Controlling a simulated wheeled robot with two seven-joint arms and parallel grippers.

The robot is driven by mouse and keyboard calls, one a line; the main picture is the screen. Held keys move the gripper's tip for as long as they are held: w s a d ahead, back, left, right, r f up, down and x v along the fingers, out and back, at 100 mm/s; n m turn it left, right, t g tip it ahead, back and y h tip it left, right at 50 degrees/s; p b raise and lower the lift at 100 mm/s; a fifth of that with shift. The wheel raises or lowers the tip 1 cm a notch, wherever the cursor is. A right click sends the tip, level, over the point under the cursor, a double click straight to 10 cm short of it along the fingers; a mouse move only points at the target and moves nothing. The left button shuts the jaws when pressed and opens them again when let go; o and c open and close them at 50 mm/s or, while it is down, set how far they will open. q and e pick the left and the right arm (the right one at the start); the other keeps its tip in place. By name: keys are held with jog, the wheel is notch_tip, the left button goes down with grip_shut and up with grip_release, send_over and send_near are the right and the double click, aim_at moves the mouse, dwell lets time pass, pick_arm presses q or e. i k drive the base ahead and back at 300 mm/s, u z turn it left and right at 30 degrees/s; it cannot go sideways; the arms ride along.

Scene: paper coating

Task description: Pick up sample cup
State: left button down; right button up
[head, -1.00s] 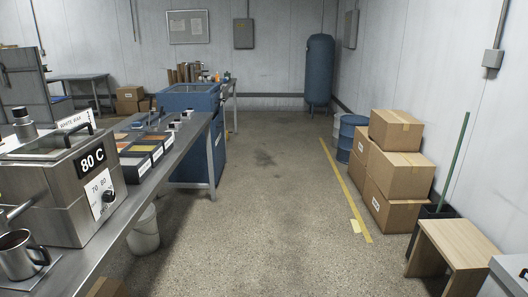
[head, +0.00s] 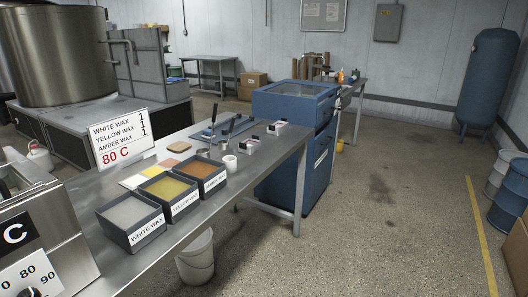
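Several small cup-like things stand on the steel table (head: 262,160) behind the wax bins. One is a white cylinder (head: 230,163) near the table's right edge. A small dark-rimmed cup (head: 202,153) stands to its left. I cannot tell which of them is the sample cup. Neither of my grippers is in view.
Bins of white wax (head: 131,218), yellow wax (head: 169,194) and amber wax (head: 202,174) line the table. A sign (head: 122,139) stands behind them. The heated tank (head: 45,225) is at left. A bucket (head: 196,258) stands beneath the table. The floor (head: 370,220) at right is open.

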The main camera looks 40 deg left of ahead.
aim_at(230, 164)
jog(key=i, duration=1.95)
jog(key=u, duration=1.7)
